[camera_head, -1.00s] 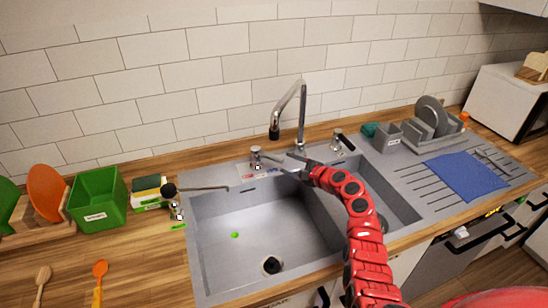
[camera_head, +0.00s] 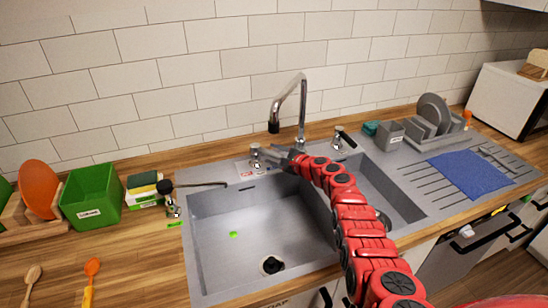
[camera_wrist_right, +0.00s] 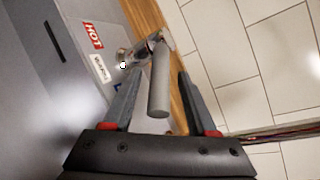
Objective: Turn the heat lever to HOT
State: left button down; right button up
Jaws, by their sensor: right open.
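The heat lever (camera_wrist_right: 159,85) is a grey rod on a chrome pivot at the sink's back edge. In the head view its chrome fitting (camera_head: 255,155) stands left of the tap. The rod lies between the two fingers of my right gripper (camera_head: 280,155), which is open around it; I cannot tell whether either finger touches it. In the wrist view, the red HOT label (camera_wrist_right: 93,36) is left of the pivot, with a white label (camera_wrist_right: 100,67) beside it and a blue edge partly hidden by a finger. The rod points towards my palm, away from HOT. My left gripper is not in view.
The tall chrome tap (camera_head: 302,105) rises close behind my right gripper. A second chrome fitting (camera_head: 338,137) stands to its right. The tiled wall (camera_head: 230,70) is behind. The sink basin (camera_head: 255,225) below is mostly empty.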

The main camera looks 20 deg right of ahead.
jog(key=shift+c, duration=0.3)
grip_shut()
dwell(1.1)
